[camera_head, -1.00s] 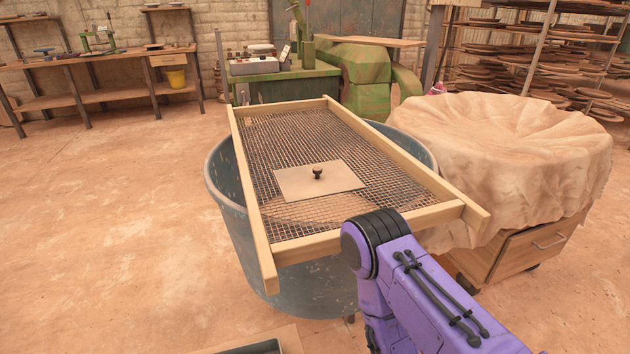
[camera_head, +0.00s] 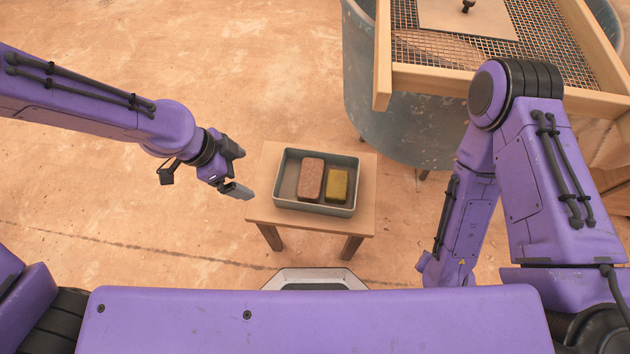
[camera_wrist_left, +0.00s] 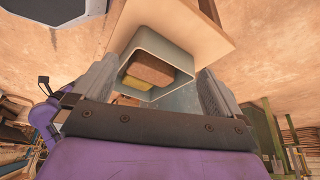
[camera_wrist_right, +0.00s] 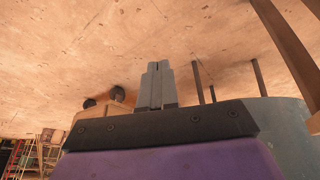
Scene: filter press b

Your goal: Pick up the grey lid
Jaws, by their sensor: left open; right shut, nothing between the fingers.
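A flat pale grey-beige plate with a dark knob, which looks like the lid (camera_head: 484,20), lies on the mesh of a wooden-framed screen (camera_head: 383,60) at the top right of the head view, partly cut off by the edge. My left gripper (camera_head: 238,170) is open and empty, in the air left of a small table. Its open fingers also show in the left wrist view (camera_wrist_left: 155,92), with the grey tray beyond them. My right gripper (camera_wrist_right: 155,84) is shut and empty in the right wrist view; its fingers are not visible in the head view.
A small wooden table (camera_head: 262,205) stands in front of me. On it a grey tray (camera_head: 316,207) holds a brown block (camera_head: 311,180) and a yellow-green block (camera_head: 337,184). A large grey-blue tub (camera_head: 400,135) stands under the screen. The floor at left is clear.

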